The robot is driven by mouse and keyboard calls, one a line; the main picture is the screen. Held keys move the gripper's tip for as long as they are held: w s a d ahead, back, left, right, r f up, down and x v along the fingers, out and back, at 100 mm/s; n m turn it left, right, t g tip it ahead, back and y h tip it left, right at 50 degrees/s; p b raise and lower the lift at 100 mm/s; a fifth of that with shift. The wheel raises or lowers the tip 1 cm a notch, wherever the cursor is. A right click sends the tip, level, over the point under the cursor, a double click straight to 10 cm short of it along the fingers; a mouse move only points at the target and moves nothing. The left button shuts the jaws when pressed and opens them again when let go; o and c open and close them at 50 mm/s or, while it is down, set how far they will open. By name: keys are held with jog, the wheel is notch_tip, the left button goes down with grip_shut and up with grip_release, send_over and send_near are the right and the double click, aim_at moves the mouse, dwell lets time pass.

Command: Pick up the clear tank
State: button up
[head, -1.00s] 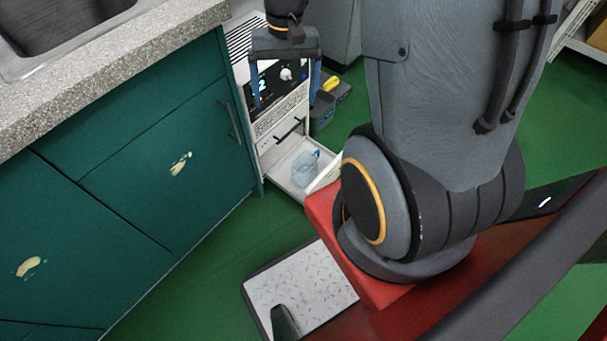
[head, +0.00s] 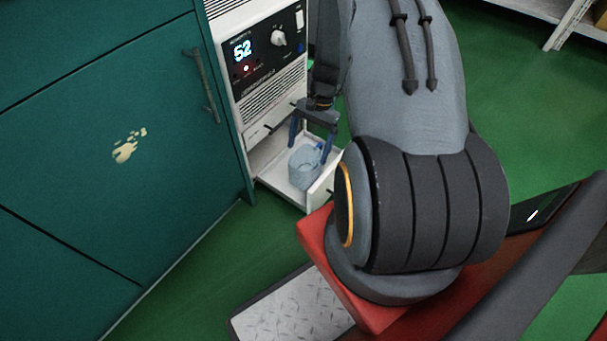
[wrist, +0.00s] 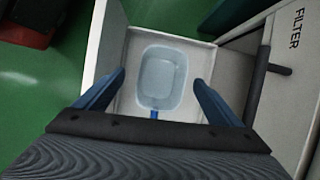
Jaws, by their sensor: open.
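The clear tank (head: 304,167) is a pale blue see-through tub standing in a white pulled-out drawer (head: 268,178) at the bottom of a white machine. In the wrist view the tank (wrist: 161,77) sits upright in the drawer, with a small blue part at its near side. My gripper (head: 310,147) is open, with blue fingers pointing down over the drawer. In the wrist view the fingers of my gripper (wrist: 158,80) are spread to the left and right of the tank, nearer the camera. Whether they touch the tank is unclear; no grip shows.
The machine's control panel (head: 264,52) shows a lit 52. A teal cabinet (head: 110,120) stands close at the left. In the wrist view a dark handle (wrist: 258,85) and a panel marked FILTER (wrist: 297,28) are right of the drawer. Green floor lies around.

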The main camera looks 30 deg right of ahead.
aim_at(304, 169)
jog(key=shift+m, duration=0.3)
jog(key=shift+w+d+f+b+x, duration=0.3)
jog(key=shift+b+x, duration=0.6)
jog(key=shift+x, duration=0.9)
jog(key=shift+w+d+f+b+x, duration=0.1)
jog(key=shift+d+b+x, duration=0.3)
jog(key=shift+b+x, duration=0.9)
jog(key=shift+w+d+f+b+x, duration=0.1)
jog(key=shift+w+d+b+x, duration=0.25)
jog(key=shift+x, duration=1.9)
jog(key=shift+s, duration=0.1)
jog(key=c, duration=1.3)
jog(key=shift+r, duration=0.15)
